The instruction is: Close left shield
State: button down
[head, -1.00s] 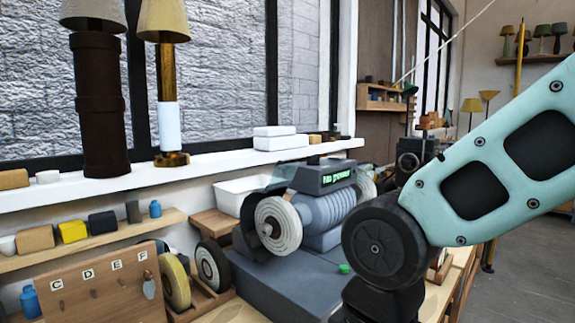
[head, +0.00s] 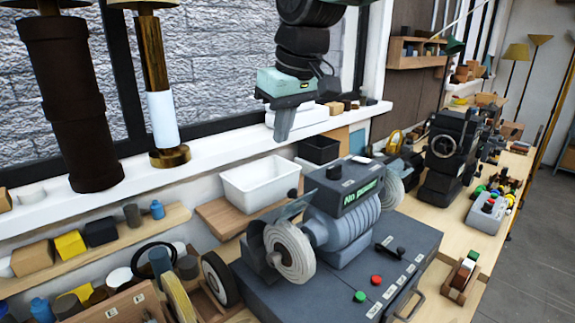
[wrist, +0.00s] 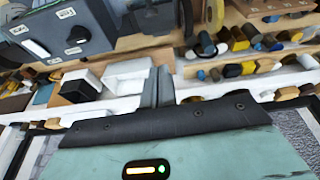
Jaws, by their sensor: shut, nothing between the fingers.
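The bench grinder (head: 338,229) stands on a grey base cabinet in the head view, with "No power" on its display. Its left wheel (head: 290,252) faces me. My gripper (head: 283,136) is shut and empty. It hangs fingers-down in front of the window sill, above and behind the left shield in the picture, apart from it. In the wrist view, the shut fingers (wrist: 158,78) show in the middle, with part of the grey machine at upper left.
A white bin (head: 262,187) and a black box (head: 318,149) stand behind the grinder. Loose wheels (head: 220,278) sit in a rack left of the base. A grey button box (head: 487,212) stands at right.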

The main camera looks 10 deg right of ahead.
jog(key=p, duration=0.3)
send_over(289, 194)
jog(key=w+a, duration=0.2)
jog(key=w, duration=0.2)
notch_tip(289, 194, down, 7)
jog(key=s+d+f, duration=0.1)
jog(key=s+d+f+p, duration=0.1)
jog(key=shift+s, duration=0.4)
jog(key=shift+w+f, duration=0.1)
